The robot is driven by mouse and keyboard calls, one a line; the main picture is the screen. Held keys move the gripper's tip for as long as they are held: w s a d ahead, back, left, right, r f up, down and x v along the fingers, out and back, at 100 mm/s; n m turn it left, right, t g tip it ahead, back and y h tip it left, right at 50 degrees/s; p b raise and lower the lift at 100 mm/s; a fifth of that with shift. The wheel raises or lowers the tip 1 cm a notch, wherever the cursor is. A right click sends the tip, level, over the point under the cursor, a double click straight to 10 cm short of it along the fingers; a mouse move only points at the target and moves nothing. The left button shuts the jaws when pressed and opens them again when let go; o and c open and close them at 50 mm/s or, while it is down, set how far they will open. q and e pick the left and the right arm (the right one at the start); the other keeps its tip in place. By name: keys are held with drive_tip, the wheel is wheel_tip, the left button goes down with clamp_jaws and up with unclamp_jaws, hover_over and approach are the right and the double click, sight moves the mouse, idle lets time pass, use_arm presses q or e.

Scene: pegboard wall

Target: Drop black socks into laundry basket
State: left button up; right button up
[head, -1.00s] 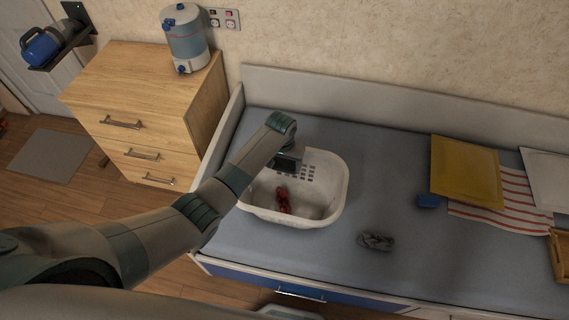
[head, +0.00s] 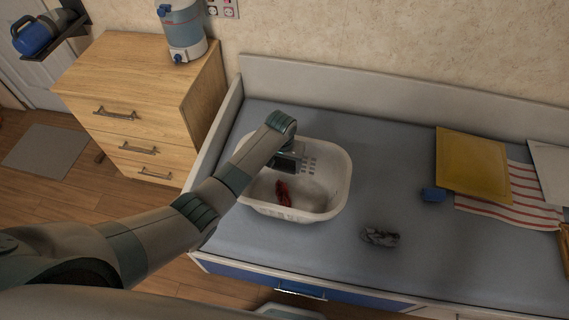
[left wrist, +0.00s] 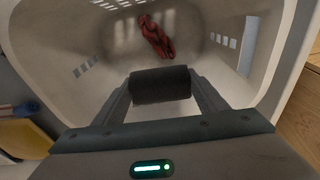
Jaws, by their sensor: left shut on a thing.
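The white laundry basket (head: 343,185) stands on the blue-grey bed top, with slotted walls and a red bundle (head: 283,193) inside. My left gripper (head: 290,160) is over the back part of the basket. In the left wrist view my left gripper (left wrist: 160,88) is shut on a rolled black bundle, the black socks (left wrist: 160,84), held between its two fingers. Behind them are the basket's inside (left wrist: 205,60) and the red bundle (left wrist: 156,37) on its floor. In the head view the black socks are hidden by my arm. My right gripper is not in view.
A crumpled grey bundle (head: 380,237) lies on the bed right of the basket. Farther right are a small blue item (head: 432,194), a yellow board (head: 472,165) and a red-striped cloth (head: 510,208). A wooden drawer cabinet (head: 130,95) stands at left.

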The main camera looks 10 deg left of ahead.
sight(282, 170)
use_arm(q)
drive_tip(key=o, duration=1.1)
drive_tip(key=shift+o, duration=0.2)
drive_tip(key=shift+r, duration=0.1)
wheel_tip(282, 170, up, 17)
drive_tip(key=s+b, duration=0.2)
drive_tip(key=shift+s, duration=0.3)
drive_tip(key=shift+a, duration=0.1)
